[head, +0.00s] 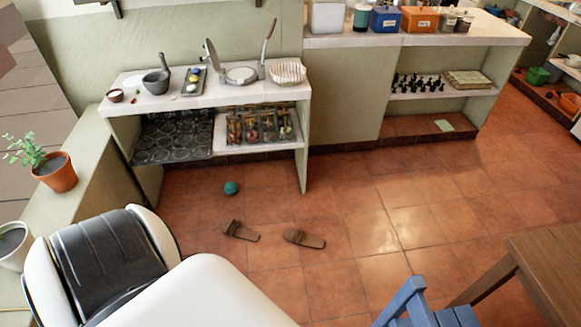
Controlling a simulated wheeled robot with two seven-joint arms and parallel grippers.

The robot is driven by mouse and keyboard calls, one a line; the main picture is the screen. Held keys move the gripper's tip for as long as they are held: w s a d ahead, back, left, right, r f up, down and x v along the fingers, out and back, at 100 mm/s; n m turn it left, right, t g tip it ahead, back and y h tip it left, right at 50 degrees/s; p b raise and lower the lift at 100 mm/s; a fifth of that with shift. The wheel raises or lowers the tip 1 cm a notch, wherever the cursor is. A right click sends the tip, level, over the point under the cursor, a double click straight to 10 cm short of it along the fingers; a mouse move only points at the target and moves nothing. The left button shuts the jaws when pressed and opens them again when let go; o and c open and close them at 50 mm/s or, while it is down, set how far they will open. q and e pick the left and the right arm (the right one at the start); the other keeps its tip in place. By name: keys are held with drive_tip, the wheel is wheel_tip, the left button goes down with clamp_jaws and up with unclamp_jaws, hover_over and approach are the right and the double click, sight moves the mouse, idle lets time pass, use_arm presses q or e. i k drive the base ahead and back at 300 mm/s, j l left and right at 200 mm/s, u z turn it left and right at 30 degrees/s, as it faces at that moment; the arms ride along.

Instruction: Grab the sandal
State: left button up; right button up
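Two brown sandals lie apart on the tiled floor in the head view. The left sandal (241,232) is in front of the low shelf unit, and the right sandal (304,239) is a little to its right. Both look flat on the floor, with nothing on them. Neither of my grippers shows in this view, so whether they are open or shut is hidden.
A teal ball (231,188) lies behind the left sandal, near the shelf unit (205,99). A blue chair (412,303) and a wooden table (545,262) stand at the lower right. Potted plants (56,172) line the left ledge. Floor right of the sandals is clear.

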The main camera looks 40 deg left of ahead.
sight(295, 235)
drive_tip(key=u, duration=1.25)
drive_tip(key=i+j+z, duration=0.15)
drive_tip(key=z, duration=0.3)
drive_tip(key=i+j+z, duration=0.1)
drive_tip(key=j+z, duration=0.35)
drive_tip(key=l, duration=0.1)
